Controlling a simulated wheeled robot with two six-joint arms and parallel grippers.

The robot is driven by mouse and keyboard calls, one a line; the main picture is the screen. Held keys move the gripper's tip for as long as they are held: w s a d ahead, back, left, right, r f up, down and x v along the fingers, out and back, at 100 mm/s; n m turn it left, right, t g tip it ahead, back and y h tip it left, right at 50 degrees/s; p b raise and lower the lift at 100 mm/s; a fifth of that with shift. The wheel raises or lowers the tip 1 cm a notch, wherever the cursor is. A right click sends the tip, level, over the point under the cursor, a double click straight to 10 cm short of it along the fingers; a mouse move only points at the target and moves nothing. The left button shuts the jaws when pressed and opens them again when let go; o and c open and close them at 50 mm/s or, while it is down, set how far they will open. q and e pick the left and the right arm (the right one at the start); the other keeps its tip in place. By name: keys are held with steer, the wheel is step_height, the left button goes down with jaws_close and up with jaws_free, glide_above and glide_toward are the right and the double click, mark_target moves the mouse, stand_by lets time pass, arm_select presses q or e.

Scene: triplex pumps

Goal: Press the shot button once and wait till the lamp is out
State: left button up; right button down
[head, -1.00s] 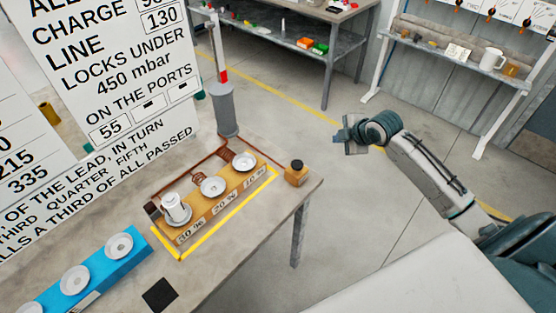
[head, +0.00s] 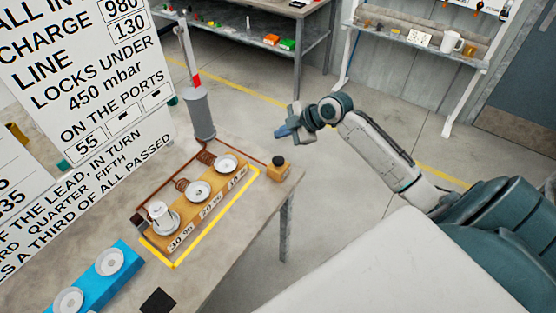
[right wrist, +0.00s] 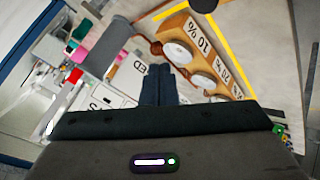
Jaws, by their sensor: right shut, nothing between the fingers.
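A small tan box with a black round button on top (head: 278,168) stands at the right corner of the table, beside the wooden block. It looks like the shot button; I cannot make out a label. My right gripper (head: 281,133) is shut and empty, appearing just above the box in the head view and apart from it. I cannot identify a lit lamp. My left gripper is not in view.
The wooden block (head: 186,228) carries metal dishes, one with a white canister (head: 160,214). A grey cylinder (head: 201,115) stands behind it. A blue block (head: 92,279) with dishes lies front left. Large printed boards rise at left. Open floor lies right of the table.

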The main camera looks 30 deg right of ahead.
steer(key=b, duration=0.6)
glide_toward(276, 159)
steer(key=w+a+f, duration=0.1)
steer(key=w, duration=0.2)
steer(key=w+a+f, duration=0.1)
steer(key=shift+w+a+f, duration=0.2)
steer(key=shift+a+f, duration=0.15)
steer(key=shift+a, duration=0.05)
stand_by(1.0)
steer(key=shift+f, duration=0.4)
steer(key=shift+f+b, duration=0.75)
stand_by(0.7)
steer(key=shift+r, duration=0.1)
steer(key=shift+r+p, duration=0.8)
steer(key=shift+r, duration=0.25)
steer(key=shift+r+p, duration=1.7)
steer(key=shift+r, duration=0.85)
